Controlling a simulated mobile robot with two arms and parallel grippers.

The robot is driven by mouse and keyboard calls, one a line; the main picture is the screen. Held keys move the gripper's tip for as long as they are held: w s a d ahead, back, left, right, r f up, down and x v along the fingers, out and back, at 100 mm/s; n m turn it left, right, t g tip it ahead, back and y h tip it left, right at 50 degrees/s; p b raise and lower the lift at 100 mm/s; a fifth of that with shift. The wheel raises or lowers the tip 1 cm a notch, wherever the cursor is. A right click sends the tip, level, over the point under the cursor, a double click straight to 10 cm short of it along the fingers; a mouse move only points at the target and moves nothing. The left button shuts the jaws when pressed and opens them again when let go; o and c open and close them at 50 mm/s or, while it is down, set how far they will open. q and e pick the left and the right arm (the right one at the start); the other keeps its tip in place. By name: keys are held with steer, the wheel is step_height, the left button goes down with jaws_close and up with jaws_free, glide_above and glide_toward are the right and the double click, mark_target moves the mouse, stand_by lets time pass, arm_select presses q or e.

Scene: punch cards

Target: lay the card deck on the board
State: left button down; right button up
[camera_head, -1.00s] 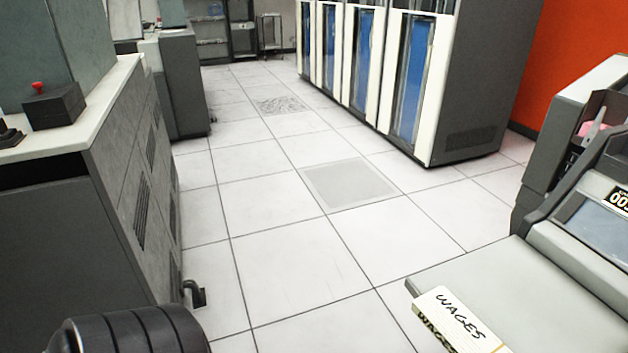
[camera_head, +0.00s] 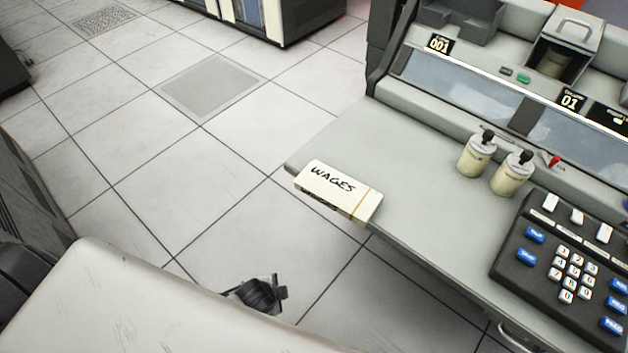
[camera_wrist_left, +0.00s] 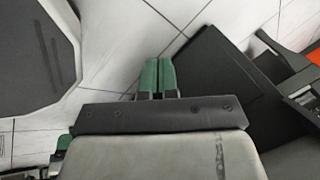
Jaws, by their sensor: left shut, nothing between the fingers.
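The card deck (camera_head: 338,190) is a cream block with "WAGES" handwritten on top and a thin band across its right end. It lies at the left front edge of the machine's flat grey desk surface (camera_head: 345,142), its near side at the edge. I cannot single out a separate board. My left gripper (camera_wrist_left: 158,75) shows in the left wrist view with its two green fingers together, empty, over pale floor tiles. In the head view my pale arm crosses the bottom left, apart from the deck; I cannot make out its fingers there. My right gripper is not in view.
Two cream canisters (camera_head: 476,155) (camera_head: 511,174) stand on the desk at the right. A black keypad (camera_head: 560,262) with white and blue keys is at the lower right. The desk behind the deck is bare. Open tiled floor (camera_head: 190,190) lies to the left, with a grey floor panel (camera_head: 212,85).

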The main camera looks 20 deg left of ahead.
arm_select(q)
steer(key=w+d+r+m+t+h+p, duration=0.2)
steer(key=r+m+p, duration=0.7)
steer(key=r+m, duration=0.65)
steer(key=w+d+r+m+t+h+p, duration=0.1)
steer(key=r+m+t+p, duration=0.1)
steer(key=r+m+p, duration=1.25)
steer(key=n+b, duration=0.2)
steer(key=b, duration=0.3)
glide_toward(326, 204)
steer(key=x, duration=0.6)
steer(key=shift+w+f, duration=0.15)
steer(key=shift+w, duration=0.05)
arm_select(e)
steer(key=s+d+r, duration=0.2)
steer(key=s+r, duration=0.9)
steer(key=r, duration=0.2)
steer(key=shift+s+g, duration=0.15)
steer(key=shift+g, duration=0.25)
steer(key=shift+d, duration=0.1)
